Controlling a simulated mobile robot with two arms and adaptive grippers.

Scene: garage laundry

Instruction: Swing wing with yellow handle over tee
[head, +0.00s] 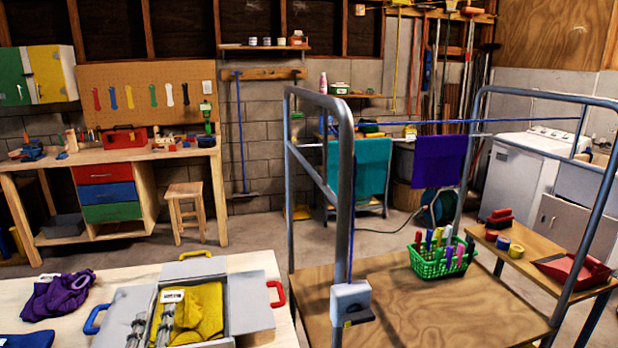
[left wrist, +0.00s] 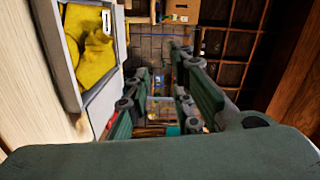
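The grey folding box (head: 207,334) stands on the pale table with its wings spread outward. The wing with the yellow handle (head: 195,268) is at its back, open, its yellow handle (head: 195,254) at the far edge. The yellow tee (head: 203,312) lies bunched inside and also shows in the left wrist view (left wrist: 88,50). A wing with a blue handle is open at left, one with a red handle (head: 275,294) at right. My left gripper (head: 151,328) appears low over the box's left part; in the left wrist view (left wrist: 163,78) its fingers are apart and empty. My right gripper is not visible.
A purple cloth (head: 58,294) and a dark blue cloth (head: 27,340) lie left of the box. A metal-framed cart (head: 400,300) with a green basket (head: 441,258) stands right of the table. Free floor separates the table from the workbench (head: 150,155).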

